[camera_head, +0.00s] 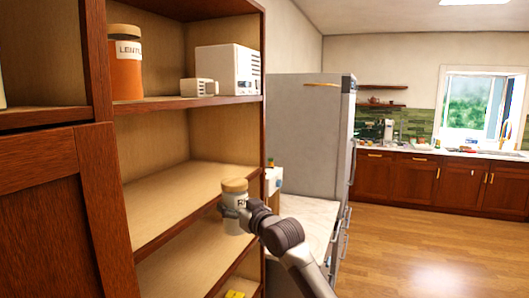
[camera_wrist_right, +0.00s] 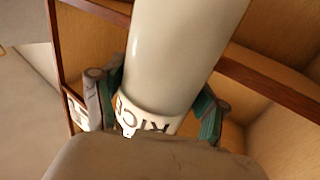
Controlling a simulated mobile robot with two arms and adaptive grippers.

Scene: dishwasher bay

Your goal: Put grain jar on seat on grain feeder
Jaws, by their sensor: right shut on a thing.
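The grain jar (camera_head: 234,222) is white with a wooden lid and a label whose visible letters start with "RI". My right gripper (camera_head: 241,210) is shut on it, holding it roughly upright in front of the lower shelves. In the right wrist view the jar's pale body (camera_wrist_right: 182,50) lies between the green-padded fingers, with the label reading RICE upside down. A white boxy appliance (camera_head: 224,68) with slots in its side stands on the upper shelf, with a small low white part (camera_head: 198,87) at its front left. It may be the grain feeder; its seat is not clear. My left gripper is not in view.
An orange lentil jar (camera_head: 126,72) stands on the upper shelf, left of the appliance. The middle shelf (camera_head: 170,192) looks empty. A yellow item (camera_head: 235,294) lies low in the shelf unit. A grey fridge (camera_head: 305,130) and pale counter (camera_head: 305,215) stand to the right; open floor lies beyond.

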